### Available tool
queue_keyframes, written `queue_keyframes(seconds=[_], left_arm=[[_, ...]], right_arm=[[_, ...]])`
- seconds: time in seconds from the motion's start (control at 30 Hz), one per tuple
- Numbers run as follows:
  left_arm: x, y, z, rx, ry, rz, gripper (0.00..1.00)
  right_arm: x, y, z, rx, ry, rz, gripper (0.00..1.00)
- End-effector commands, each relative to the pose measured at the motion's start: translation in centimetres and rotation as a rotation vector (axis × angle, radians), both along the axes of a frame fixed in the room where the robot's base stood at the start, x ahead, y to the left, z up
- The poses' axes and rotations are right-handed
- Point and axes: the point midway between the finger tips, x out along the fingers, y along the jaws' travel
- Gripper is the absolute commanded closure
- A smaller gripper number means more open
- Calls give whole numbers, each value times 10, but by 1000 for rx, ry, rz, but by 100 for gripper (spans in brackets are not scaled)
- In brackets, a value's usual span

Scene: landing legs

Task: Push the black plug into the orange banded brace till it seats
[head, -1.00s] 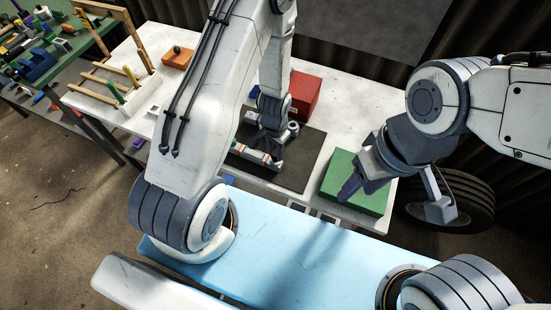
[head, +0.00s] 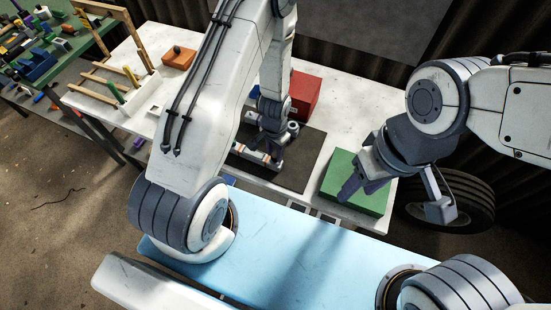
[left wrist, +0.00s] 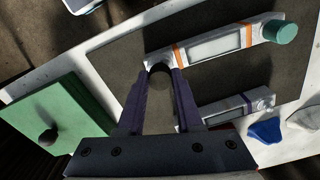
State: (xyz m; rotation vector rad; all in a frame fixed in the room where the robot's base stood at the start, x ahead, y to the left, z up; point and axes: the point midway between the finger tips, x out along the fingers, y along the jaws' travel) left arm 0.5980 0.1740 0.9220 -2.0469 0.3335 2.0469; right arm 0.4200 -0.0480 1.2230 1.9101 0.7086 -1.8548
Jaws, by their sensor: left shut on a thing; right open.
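The orange banded brace (left wrist: 215,46) is a pale bar with two orange bands, lying on the dark mat. A teal plug (left wrist: 281,32) sits at its right end in the left wrist view. My left gripper (left wrist: 162,72) is shut on the black plug (left wrist: 160,76), which shows between the purple fingers at the brace's left end. The fingers hide most of the plug, and I cannot tell how deep it sits. In the head view my left gripper (head: 272,150) is over the brace (head: 252,155). My right gripper (head: 352,184) is open and empty above the green block (head: 375,201).
A second brace with a purple band (left wrist: 225,109) lies near the first, beside a blue piece (left wrist: 266,130). A red box (head: 305,92) stands behind the dark mat (head: 301,165). A wooden rack (head: 112,50) and an orange block (head: 178,60) are at the far left.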

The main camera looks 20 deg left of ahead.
Motion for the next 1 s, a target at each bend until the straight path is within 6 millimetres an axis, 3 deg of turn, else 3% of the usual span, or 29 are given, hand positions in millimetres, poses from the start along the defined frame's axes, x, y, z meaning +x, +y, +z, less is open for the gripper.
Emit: queue_keyframes(seconds=[0.87, 0.9, 0.97, 1.0], left_arm=[[0, 0, -3, 0, 0, 0, 100], [0, 0, -3, 0, 0, 0, 50], [0, 0, -3, 0, 0, 0, 31], [0, 0, -3, 0, 0, 0, 31]], right_arm=[[0, 0, 0, 0, 0, 0, 50], [0, 0, 0, 0, 0, 0, 50], [0, 0, 0, 0, 0, 0, 50], [0, 0, 0, 0, 0, 0, 50]])
